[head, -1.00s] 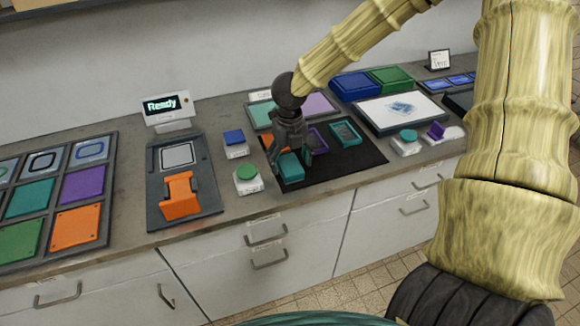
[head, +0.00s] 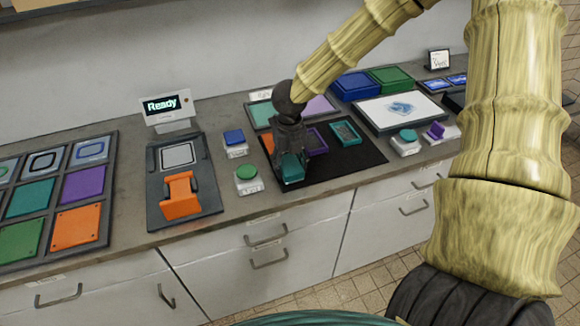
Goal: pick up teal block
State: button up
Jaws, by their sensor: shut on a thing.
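The teal block (head: 292,168) is at the front left of the black mat (head: 352,164) on the counter. My gripper (head: 290,152) points down over it and is shut on it, with the fingers covering its upper part. I cannot tell whether the block touches the mat or is slightly raised. A second teal piece (head: 345,132), a frame with a dark inside, lies further right on the mat.
A purple frame (head: 317,142) and a partly hidden orange piece (head: 267,143) lie close to my gripper. Left stand a green button (head: 247,174), a blue button (head: 234,138) and an orange-clamped device (head: 180,195). A screen reading "Ready" (head: 162,106) stands behind. The mat's front right is bare.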

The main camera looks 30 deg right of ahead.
aim_at(290, 165)
jog(key=shift+r, duration=0.15)
jog(key=shift+r, duration=0.65)
jog(key=shift+s+r+b, duration=0.2)
jog(key=shift+r+b, duration=0.25)
jog(key=shift+r, duration=0.55)
jog(key=s+a+r+b, duration=0.1)
jog(key=s+a+b, duration=0.1)
jog(key=s, duration=1.3)
jog(key=shift+s+a+r, duration=0.15)
jog(key=shift+a+r, duration=0.05)
jog(key=shift+a, duration=0.3)
jog(key=o, duration=0.6)
jog(key=shift+c, duration=0.2)
jog(key=c, duration=0.3)
